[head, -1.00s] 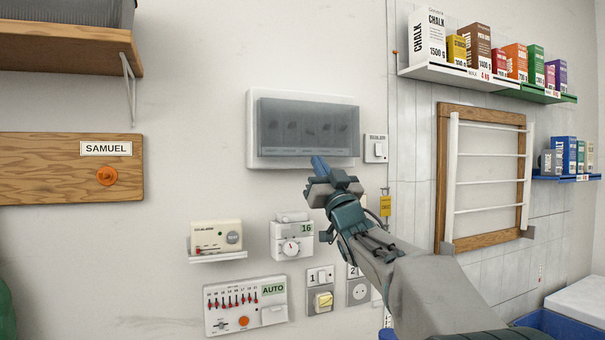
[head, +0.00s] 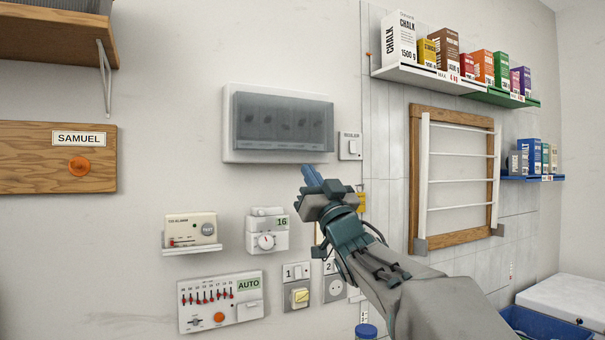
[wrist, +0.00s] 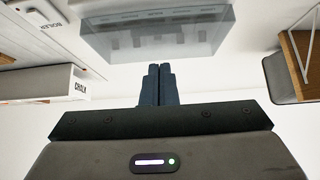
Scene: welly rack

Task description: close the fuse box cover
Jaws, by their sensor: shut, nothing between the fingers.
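The fuse box (head: 227,140) is a white-framed box on the wall in the head view. Its smoky grey see-through cover (head: 283,108) lies over the front, with dark switches showing dimly through it. The cover stands out from the frame; I cannot tell whether it sits fully flush. My gripper (head: 311,176) is shut and empty, its blue fingers pointing up just below the box's lower right part. In the wrist view, the shut fingers (wrist: 157,85) point toward the cover (wrist: 170,35), with a visible gap between them.
A boiler switch (head: 350,146) is right of the box. Below are an alarm (head: 191,231), a dial timer (head: 266,234), a slider panel (head: 220,301) and sockets. Right are a shelf of boxes (head: 420,72) and a wood-framed rack (head: 458,240).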

